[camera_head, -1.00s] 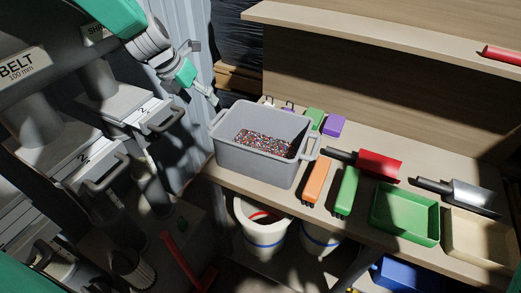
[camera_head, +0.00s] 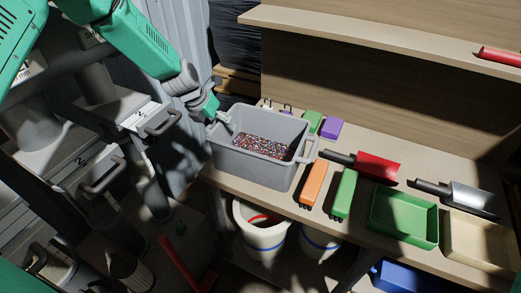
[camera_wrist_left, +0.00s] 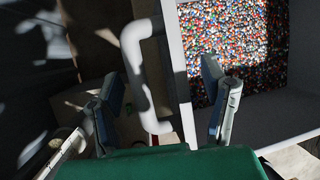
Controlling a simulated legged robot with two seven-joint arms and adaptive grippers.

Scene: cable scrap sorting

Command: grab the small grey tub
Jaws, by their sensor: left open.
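The grey tub (camera_head: 250,172) stands on the bench's left end, holding multicoloured granules (camera_head: 262,146). It has a handle at each end. My left gripper (camera_head: 226,122) is at the tub's left end, by the rim. In the left wrist view my left gripper (camera_wrist_left: 163,100) is open, with one finger on each side of the tub's pale handle (camera_wrist_left: 137,70) and rim (camera_wrist_left: 178,75). The right-hand finger is on the granule side, the other outside the handle. I cannot tell whether either finger touches the tub. My right gripper is not in view.
Orange (camera_head: 313,184) and green (camera_head: 343,194) tools lie right of the tub. Beyond are a red scoop (camera_head: 378,166), a metal scoop (camera_head: 465,196) and a green tray (camera_head: 401,245). A white bucket (camera_head: 260,241) stands below. Machine drawers (camera_head: 130,115) with handles are close on the left.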

